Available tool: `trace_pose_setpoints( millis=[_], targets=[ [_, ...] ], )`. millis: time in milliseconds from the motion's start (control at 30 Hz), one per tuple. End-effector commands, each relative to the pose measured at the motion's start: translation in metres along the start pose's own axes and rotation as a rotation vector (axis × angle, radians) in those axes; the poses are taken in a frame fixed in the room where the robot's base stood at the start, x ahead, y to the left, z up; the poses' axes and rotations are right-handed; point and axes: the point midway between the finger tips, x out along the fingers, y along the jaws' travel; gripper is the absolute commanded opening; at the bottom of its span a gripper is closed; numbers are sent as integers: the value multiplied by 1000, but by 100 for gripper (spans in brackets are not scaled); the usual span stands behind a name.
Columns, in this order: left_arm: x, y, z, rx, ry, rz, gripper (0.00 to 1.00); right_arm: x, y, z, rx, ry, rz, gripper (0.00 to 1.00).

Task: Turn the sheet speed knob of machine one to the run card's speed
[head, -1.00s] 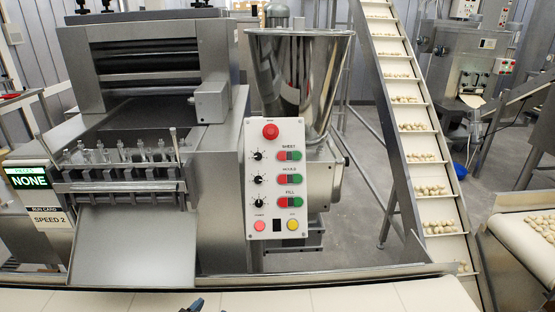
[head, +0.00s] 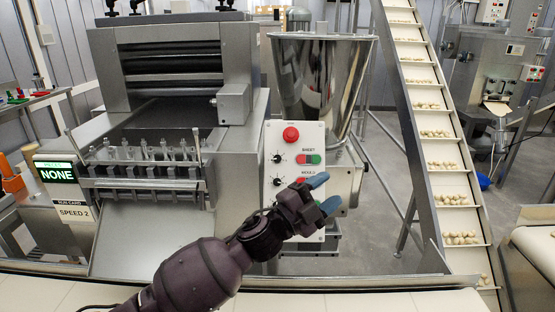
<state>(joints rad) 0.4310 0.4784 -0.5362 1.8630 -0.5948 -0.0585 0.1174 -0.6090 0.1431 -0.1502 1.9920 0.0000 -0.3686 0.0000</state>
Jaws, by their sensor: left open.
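Machine one's white control panel (head: 269,140) stands upright at the middle of the head view. The black sheet speed knob (head: 277,159) is on its left side, level with the red and green SHEET buttons (head: 308,159). Its exact setting is too small to read. A second knob (head: 277,183) sits below it. My left gripper (head: 324,192) is open and empty in front of the panel's lower right, fingers pointing right. The run card (head: 74,212) at left reads SPEED 2. My right gripper is not in view.
A green display (head: 57,173) above the card reads NONE. A red round button (head: 291,134) tops the panel. A steel hopper (head: 322,85) stands behind it, and an inclined conveyor (head: 433,135) with pasta pieces rises at right. A pale belt (head: 380,300) runs along the front.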

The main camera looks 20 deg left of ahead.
Motion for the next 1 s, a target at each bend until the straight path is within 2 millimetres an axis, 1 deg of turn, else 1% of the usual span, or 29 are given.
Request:
trace_pose_setpoints(
  millis=[33, 100, 300, 433, 533, 633, 767, 867, 967, 1000],
  targets=[
    [12, -6, -10, 61, 52, 10, 52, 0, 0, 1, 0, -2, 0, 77],
    [24, -12, -23, 144, 122, 28, 52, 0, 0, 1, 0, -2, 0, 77],
    [52, -18, -57, 403, 323, 105, 52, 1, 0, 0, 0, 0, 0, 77],
    [65, -15, -72, 587, 449, 185, 52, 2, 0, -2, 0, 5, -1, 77],
    [71, -9, -75, 739, 537, 269, 52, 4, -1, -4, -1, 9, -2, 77],
    [74, -3, -72, 888, 608, 369, 52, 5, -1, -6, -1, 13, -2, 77],
    [74, 3, -56, 1071, 668, 523, 52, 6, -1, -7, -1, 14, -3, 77],
    [73, 5, -36, 1205, 685, 655, 52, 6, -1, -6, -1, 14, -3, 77],
    [70, 3, -10, 1327, 675, 799, 52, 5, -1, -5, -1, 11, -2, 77],
    [68, 0, 1, 1375, 663, 858, 52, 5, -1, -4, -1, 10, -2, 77]
  ],
)
